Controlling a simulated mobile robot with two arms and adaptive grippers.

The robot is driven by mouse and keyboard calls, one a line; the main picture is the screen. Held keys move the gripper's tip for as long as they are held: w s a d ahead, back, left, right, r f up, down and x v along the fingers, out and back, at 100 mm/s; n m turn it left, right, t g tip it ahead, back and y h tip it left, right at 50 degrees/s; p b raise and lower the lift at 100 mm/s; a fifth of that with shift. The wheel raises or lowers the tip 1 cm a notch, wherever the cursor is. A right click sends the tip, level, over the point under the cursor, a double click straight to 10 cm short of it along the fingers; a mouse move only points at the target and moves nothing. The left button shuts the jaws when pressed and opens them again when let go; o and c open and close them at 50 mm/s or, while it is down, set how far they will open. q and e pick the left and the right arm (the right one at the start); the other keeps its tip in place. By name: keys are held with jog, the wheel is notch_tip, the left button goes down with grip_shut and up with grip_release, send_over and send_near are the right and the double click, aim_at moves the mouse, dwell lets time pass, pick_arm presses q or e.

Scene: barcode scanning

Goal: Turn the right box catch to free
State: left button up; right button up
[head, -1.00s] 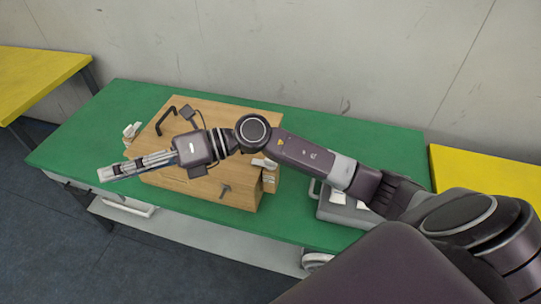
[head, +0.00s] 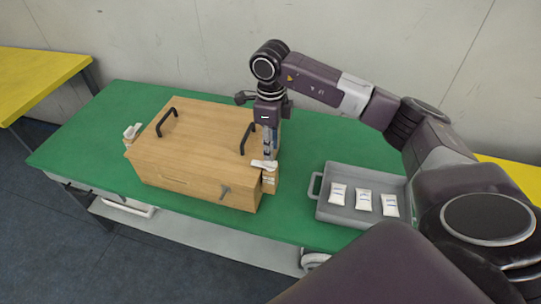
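A wooden box (head: 190,150) with two black handles on its lid stands on the green table (head: 110,110). The right box catch (head: 265,165), a white piece on a wooden block, sits at the box's right end. My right gripper (head: 269,156) points down right above this catch. Its fingers look close together, but the view does not show whether they are open or shut, or whether they touch the catch. A similar white left catch (head: 131,131) sits at the box's left end. My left gripper is not in view.
A grey tray (head: 325,208) holding three white packets (head: 363,200) stands right of the box. A dark key-like piece (head: 225,191) is on the box front. Yellow tables (head: 40,75) stand on both sides. The wall is behind.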

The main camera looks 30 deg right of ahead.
aim_at(264, 163)
jog(key=shift+f+p, duration=0.45)
jog(key=shift+f, duration=1.85)
jog(key=shift+c, duration=0.4)
grip_shut()
